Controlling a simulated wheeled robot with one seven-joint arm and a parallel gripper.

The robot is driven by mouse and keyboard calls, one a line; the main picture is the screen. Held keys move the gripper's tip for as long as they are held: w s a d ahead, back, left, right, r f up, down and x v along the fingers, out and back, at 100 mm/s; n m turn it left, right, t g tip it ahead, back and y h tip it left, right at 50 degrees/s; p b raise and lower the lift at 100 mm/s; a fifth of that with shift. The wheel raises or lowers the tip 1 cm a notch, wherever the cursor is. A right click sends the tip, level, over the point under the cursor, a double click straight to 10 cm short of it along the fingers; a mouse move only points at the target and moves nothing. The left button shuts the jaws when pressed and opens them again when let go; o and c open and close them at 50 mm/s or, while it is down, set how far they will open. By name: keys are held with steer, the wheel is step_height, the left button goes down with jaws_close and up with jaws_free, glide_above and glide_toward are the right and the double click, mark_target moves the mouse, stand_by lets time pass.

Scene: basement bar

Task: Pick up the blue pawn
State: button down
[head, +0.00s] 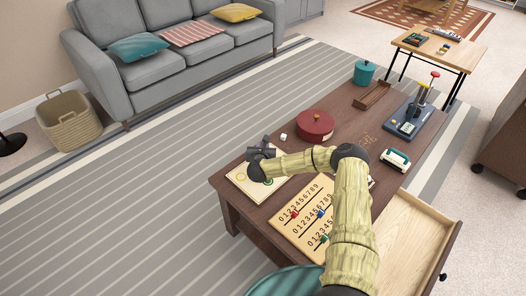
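The blue pawn (320,214) is small and stands on a light wooden board (300,224) printed with rows of numbers, near the front of the dark wooden table. A red pawn (294,214) is to its left and a green pawn (323,238) is below it on the same board. My gripper (256,156) is left of and beyond the blue pawn, over or near a pale square board (243,183), apart from the pawns. Its fingers are too small and dark to tell whether they are open. My arm passes just right of the number board and covers part of it.
A red round box (315,126) and a white die (283,137) are beyond my gripper. A white and green object (395,159) and a grey device with a red knob (409,119) stand at the right. An open drawer (415,237) juts out at front right.

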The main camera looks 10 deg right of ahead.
step_height(320, 180, up, 7)
steer(key=p, duration=0.1)
steer(key=shift+f, duration=0.15)
stand_by(0.4)
